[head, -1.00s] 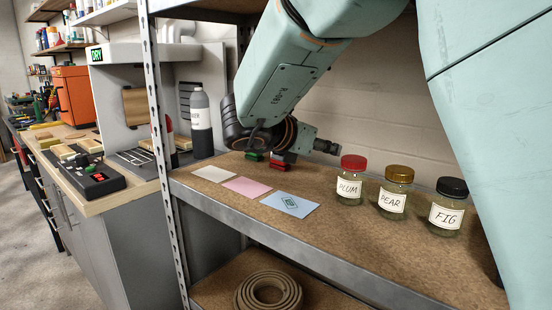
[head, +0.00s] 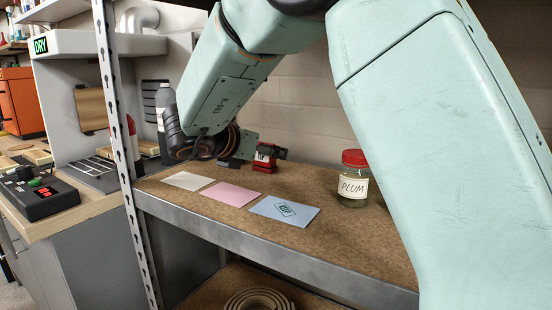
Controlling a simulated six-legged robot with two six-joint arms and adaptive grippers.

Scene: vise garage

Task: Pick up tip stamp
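My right arm reaches in from the right, and its dark gripper (head: 272,152) is low over the back of the shelf, pointing right. It is at a small red block-like object (head: 263,161); I cannot tell whether they touch. A small dark object (head: 232,162) sits beside it, partly covered by my wrist. One of these may be the stamp, but they are too small to tell. The fingers are too small to show whether they are open. A blue card (head: 284,211) with a green printed mark lies in front. My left gripper is out of view.
A pink card (head: 229,194) and a white card (head: 187,181) lie left of the blue one on the shelf (head: 330,240). A PLUM jar (head: 353,180) stands to the right. A metal post (head: 120,150) and a grey bottle (head: 165,105) are at the left.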

